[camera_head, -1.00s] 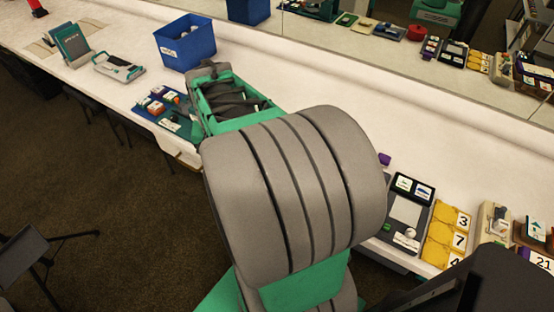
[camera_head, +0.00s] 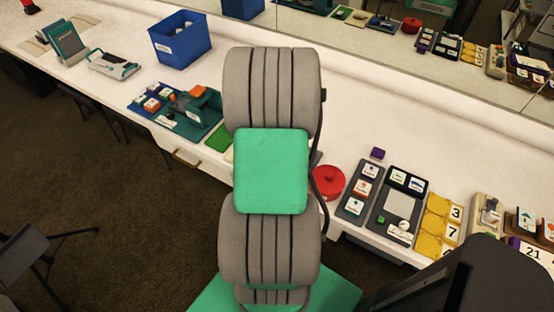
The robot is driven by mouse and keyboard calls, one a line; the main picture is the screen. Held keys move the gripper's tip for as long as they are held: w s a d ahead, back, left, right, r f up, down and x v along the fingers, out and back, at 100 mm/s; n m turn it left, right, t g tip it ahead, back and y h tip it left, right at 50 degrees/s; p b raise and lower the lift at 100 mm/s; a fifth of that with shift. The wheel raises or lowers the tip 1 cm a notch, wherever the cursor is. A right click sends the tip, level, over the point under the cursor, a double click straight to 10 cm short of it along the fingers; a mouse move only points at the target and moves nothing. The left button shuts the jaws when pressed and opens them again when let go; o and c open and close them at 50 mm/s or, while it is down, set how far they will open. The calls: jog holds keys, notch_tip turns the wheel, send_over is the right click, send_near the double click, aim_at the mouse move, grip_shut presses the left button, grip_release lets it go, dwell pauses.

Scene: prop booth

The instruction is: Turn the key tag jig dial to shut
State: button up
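I cannot tell for sure which thing is the key tag jig. A beige block with a small grey metal knob-like part (camera_head: 487,214) stands at the right of the counter, and its setting is too small to read. A dark green device (camera_head: 190,106) sits on a teal tray at the left middle, and I see no clear dial on it. My arm rises through the middle of the view and covers part of the counter. My gripper is not visible in the head view.
A long white counter (camera_head: 350,130) runs across, with a mirror behind it. A blue bin (camera_head: 182,38), a red round thing (camera_head: 329,182), a dark tray with labelled blocks (camera_head: 360,190), a grey device (camera_head: 400,205) and yellow number tags (camera_head: 440,224) stand on it.

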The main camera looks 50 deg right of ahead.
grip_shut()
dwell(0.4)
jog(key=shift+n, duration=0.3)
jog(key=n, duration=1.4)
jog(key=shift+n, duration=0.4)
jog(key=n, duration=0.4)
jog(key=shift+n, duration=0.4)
